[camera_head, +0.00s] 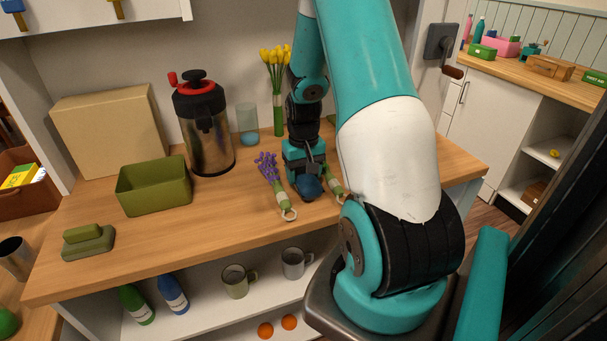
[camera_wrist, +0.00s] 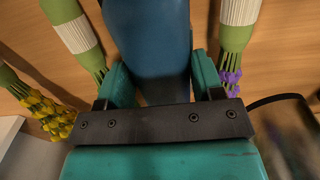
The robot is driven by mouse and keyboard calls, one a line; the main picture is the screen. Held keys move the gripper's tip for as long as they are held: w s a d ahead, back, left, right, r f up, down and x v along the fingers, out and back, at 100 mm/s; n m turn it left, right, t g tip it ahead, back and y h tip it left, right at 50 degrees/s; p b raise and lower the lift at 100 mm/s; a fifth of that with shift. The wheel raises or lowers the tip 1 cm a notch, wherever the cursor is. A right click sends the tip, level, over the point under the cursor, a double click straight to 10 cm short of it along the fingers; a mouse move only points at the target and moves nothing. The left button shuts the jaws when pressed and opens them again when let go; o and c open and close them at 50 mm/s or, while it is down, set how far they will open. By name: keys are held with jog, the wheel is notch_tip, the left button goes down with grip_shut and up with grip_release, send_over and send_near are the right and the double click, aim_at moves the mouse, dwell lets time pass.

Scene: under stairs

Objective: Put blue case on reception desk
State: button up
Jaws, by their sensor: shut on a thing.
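The blue case (camera_head: 311,188) is a dark blue piece at the end of my arm in the head view. In the wrist view the blue case (camera_wrist: 152,35) fills the space between the teal fingers. My gripper (camera_head: 306,170) points down and is shut on it, just above or touching the wooden top; I cannot tell which. My gripper also shows in the wrist view (camera_wrist: 160,78). The wooden-topped desk (camera_head: 150,240) lies beneath. A second wooden counter (camera_head: 535,75) stands at the far right. I cannot tell from the frames which one is the reception desk.
A lavender bunch (camera_head: 272,183) lies left of the case, another green bundle (camera_head: 333,182) close on its right. Behind stand a steel flask (camera_head: 207,130), a glass (camera_head: 247,125) and yellow tulips (camera_head: 276,90). A green bin (camera_head: 155,187) is at left.

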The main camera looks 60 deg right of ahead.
jog(key=shift+f, duration=0.45)
jog(key=shift+f, duration=0.1)
jog(key=o, duration=1)
